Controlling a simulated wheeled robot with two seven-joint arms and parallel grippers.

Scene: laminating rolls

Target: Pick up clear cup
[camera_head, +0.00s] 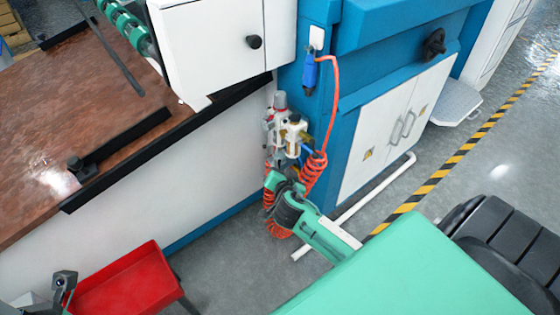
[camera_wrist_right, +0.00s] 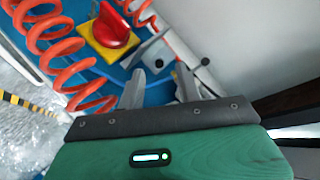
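I cannot make out a clear cup for certain in either view. Pale cup-like parts belong to the air regulator unit (camera_head: 290,133) on the blue machine's side, but I cannot tell if they are clear. My right gripper (camera_head: 284,178) is just below this unit. In the right wrist view its two grey fingers (camera_wrist_right: 160,88) are apart, with nothing seen held between them. A grey metal block (camera_wrist_right: 154,52) lies just beyond the fingertips. My left gripper (camera_head: 65,283) is at the lower left; its finger opening is too small to tell.
Orange coiled hose (camera_head: 313,172) hangs close beside my right gripper and shows in the wrist view (camera_wrist_right: 60,45), near a red knob (camera_wrist_right: 112,28) on a yellow plate. A red tray (camera_head: 130,282) stands lower left. The brown table (camera_head: 90,100) is upper left.

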